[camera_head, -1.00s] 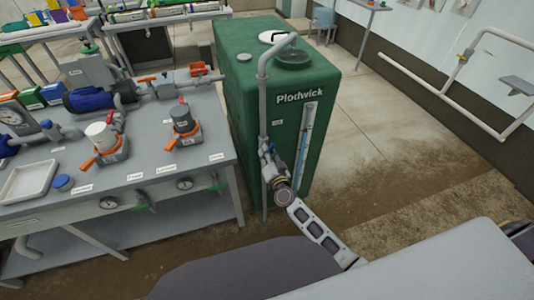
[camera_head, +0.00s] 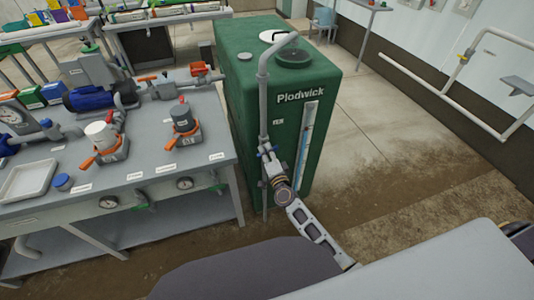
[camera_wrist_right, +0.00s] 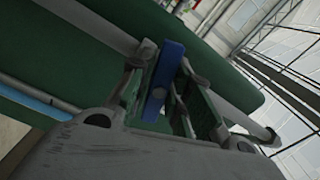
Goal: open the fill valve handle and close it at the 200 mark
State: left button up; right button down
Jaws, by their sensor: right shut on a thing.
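The blue fill valve handle (camera_head: 268,152) is on the grey pipe (camera_head: 263,110) at the front of the green Plodwick tank (camera_head: 245,90). In the head view it lies roughly crosswise to the upright pipe. My right gripper (camera_head: 270,161) is at the handle, partly hidden by its own wrist. In the right wrist view the blue handle (camera_wrist_right: 163,80) sits between the two fingers of the gripper (camera_wrist_right: 164,92), which is shut on it. The clear level gauge (camera_head: 306,135) stands right of the pipe; its marks are too small to read. My left gripper is out of view.
A grey bench (camera_head: 205,140) with two orange-based dosing units, a blue motor (camera_head: 90,98) and a white tray (camera_head: 28,180) stands left of the tank. A white wall pipe (camera_head: 470,105) runs at the right. The floor right of the tank is clear.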

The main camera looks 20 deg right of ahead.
jog(key=shift+m, duration=1.1)
jog(key=shift+m+b, duration=0.3)
jog(key=shift+m, duration=0.5)
jog(key=c, duration=1.7)
grip_release()
jog(key=shift+c, duration=0.2)
jog(key=o, duration=0.4)
jog(key=shift+c, duration=0.2)
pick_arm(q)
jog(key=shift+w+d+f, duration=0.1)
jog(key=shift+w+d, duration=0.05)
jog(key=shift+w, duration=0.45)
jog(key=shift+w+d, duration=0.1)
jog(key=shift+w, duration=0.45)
pick_arm(e)
jog(key=shift+s, duration=0.1)
